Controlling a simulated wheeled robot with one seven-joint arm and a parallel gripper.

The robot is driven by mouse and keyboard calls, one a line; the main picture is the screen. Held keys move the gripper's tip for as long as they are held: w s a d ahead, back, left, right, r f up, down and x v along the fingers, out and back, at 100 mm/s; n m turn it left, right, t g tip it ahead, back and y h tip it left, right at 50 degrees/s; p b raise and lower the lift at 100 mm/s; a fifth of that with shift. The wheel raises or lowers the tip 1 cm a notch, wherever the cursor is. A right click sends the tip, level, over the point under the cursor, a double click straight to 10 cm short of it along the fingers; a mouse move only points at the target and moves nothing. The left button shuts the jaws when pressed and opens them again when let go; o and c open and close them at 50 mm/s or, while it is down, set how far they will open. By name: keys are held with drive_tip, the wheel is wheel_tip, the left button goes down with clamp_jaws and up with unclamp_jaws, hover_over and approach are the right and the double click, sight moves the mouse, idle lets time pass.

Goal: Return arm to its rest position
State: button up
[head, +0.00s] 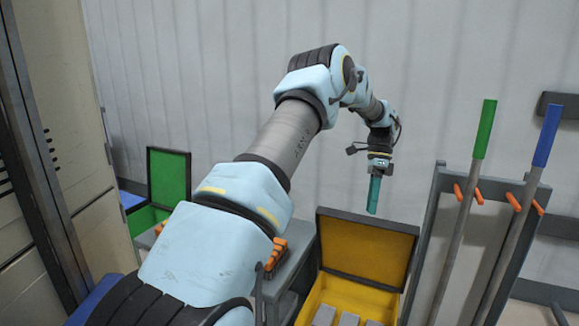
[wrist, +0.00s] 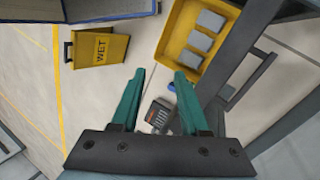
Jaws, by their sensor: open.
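My gripper (head: 374,193) hangs from my raised arm at the right of centre in the head view, its teal fingers pointing down. In the wrist view my gripper (wrist: 160,92) shows two teal fingers spread apart with nothing held between them. Grey blocks lie in the case.
A green case (head: 169,178) stands open at the left. A green-handled pole (head: 485,130) and a blue-handled pole (head: 547,137) rest on an orange-hooked rack at the right. A yellow "WET" sign (wrist: 100,48) stands on the floor in the wrist view.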

drive_tip(key=s+a+r+n+t+h, duration=0.1)
drive_tip(key=s+a+r+n+t, duration=0.15)
drive_tip(key=a+n, duration=0.55)
drive_tip(key=s+a+n+t+h, duration=0.15)
drive_tip(key=s+a+n, duration=0.35)
drive_tip(key=s+a, duration=0.5)
drive_tip(key=s+a+n+t+y, duration=0.1)
drive_tip(key=s+a+n+t, duration=0.1)
drive_tip(key=s+a+n, duration=0.75)
wheel_tip(320, 180, up, 16)
drive_tip(key=w+a+m+p, duration=0.2)
drive_tip(key=m+p, duration=0.2)
drive_tip(key=p, duration=1.1)
drive_tip(key=shift+w+f+p, duration=0.15)
drive_tip(key=shift+w+p, duration=0.05)
drive_tip(key=shift+p, duration=0.1)
drive_tip(key=shift+h, duration=0.25)
